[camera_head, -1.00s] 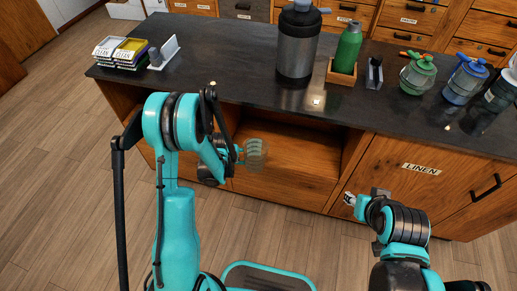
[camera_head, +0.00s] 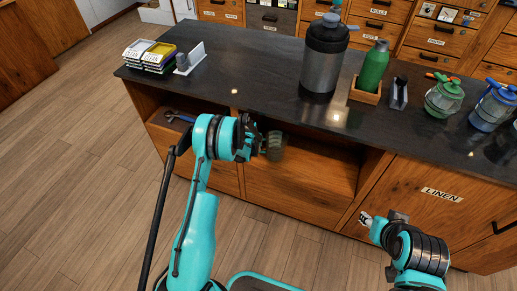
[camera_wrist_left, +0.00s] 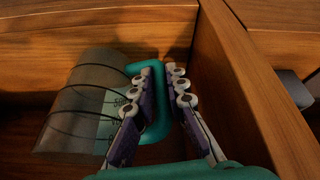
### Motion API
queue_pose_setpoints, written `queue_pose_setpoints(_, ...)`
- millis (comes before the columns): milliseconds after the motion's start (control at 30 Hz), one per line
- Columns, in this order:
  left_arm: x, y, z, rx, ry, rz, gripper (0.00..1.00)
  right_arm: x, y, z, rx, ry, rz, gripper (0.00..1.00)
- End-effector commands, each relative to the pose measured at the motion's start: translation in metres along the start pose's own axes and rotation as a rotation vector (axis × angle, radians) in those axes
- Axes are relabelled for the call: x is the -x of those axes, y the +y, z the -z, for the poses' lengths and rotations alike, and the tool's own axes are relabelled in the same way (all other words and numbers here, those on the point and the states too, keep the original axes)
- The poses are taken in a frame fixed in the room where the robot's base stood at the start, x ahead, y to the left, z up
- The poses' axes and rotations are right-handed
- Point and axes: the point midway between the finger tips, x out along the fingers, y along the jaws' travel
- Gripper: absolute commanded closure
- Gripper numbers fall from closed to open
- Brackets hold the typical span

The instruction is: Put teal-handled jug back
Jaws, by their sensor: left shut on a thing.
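The teal-handled jug (camera_head: 275,146) is a clear, dark-banded measuring jug at the open cubby under the counter. In the head view my left arm partly hides the gripper and handle. My right gripper (camera_head: 366,219) is in front of the LINEN door and seems empty; its finger opening is too small to tell.
A blue tool (camera_head: 179,116) lies in the left compartment.

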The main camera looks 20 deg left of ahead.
Motion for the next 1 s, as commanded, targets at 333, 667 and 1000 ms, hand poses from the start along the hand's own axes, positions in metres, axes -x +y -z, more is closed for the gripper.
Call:
queue_pose_setpoints(333, -0.015, 0.005, 0.033, 0.0, 0.0, -0.001, 1.0, -0.008, 0.0, -0.006, 0.0, 0.0, 0.0, 0.6)
queue_pose_setpoints(667, -0.046, 0.003, 0.018, 0.0, 0.0, 0.0, 1.0, -0.024, 0.0, -0.017, 0.0, 0.0, 0.0, 0.6)
queue_pose_setpoints(1000, -0.048, 0.003, 0.017, 0.0, 0.0, 0.0, 0.68, -0.023, 0.0, -0.016, 0.0, 0.0, 0.0, 0.6)
